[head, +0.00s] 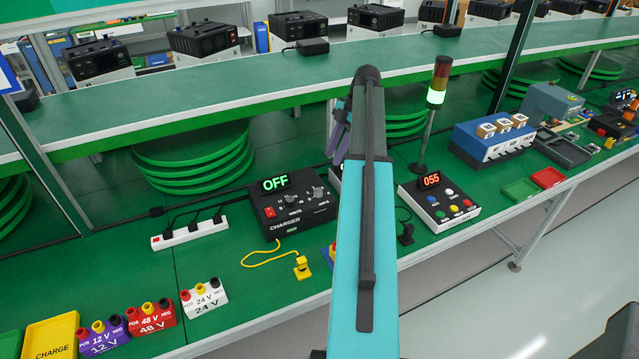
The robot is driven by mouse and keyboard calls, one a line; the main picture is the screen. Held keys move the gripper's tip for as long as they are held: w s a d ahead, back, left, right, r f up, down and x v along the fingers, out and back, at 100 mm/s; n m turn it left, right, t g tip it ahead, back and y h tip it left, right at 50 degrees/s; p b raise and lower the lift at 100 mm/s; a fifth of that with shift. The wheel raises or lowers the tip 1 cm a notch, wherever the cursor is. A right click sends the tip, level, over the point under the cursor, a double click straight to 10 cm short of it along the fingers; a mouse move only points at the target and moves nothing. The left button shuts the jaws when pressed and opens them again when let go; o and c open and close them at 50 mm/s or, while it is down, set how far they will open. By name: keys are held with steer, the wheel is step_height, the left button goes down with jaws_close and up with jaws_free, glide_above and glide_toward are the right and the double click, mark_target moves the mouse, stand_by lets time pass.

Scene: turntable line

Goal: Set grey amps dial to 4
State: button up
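The black charger box (292,222) stands on the green bench left of my arm, its lit display (275,184) reading OFF. A grey dial (319,193) sits at the right of its top face, and another small knob (291,200) sits left of it. Their labels and pointer settings are too small to read, so I cannot tell which is the amps dial. A red switch (297,213) is on the same box.
A white power strip (190,234) and a yellow cable with its plug (302,267) lie near the charger. Coloured battery blocks (152,318) line the front left. A button box (440,204) reading 055 and a lit signal tower (437,85) stand right of my arm.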

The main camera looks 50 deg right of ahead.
mark_target(319, 190)
steer(key=shift+w, duration=0.15)
steer(key=shift+o, duration=0.5)
steer(key=shift+o, duration=0.9)
steer(key=shift+d, duration=0.1)
steer(key=shift+f, duration=0.15)
steer(key=shift+p+x, duration=2.3)
steer(key=shift+x, duration=4.4)
steer(key=shift+c, duration=0.4)
steer(key=c, duration=0.9)
